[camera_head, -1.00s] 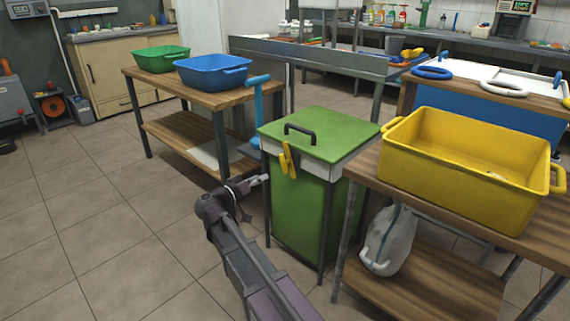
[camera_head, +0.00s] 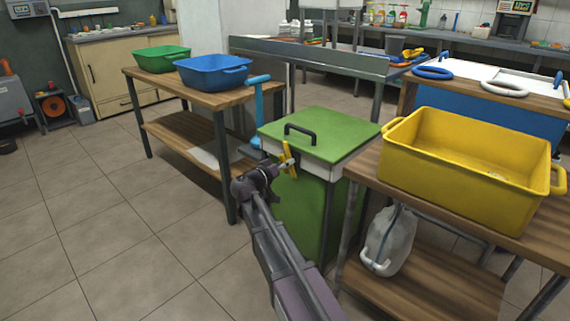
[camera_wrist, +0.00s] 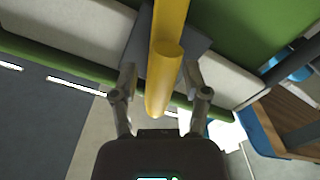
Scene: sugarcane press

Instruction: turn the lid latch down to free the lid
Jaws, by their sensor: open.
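The green bin (camera_head: 315,205) stands between the two wooden tables, with a flat green lid (camera_head: 325,133) on top and a dark handle on the lid. The yellow lid latch (camera_head: 287,155) is on the bin's front rim, upright and slightly tilted. My gripper (camera_head: 286,164) is at the latch, in front of the bin. In the wrist view the yellow latch (camera_wrist: 165,75) comes down between the two open fingers of my gripper (camera_wrist: 160,100), one finger on each side. I see gaps on both sides of it. The latch's lower part is partly hidden in the head view.
A left table holds a blue tub (camera_head: 212,72) and a green tub (camera_head: 162,58). Floor at the left is free.

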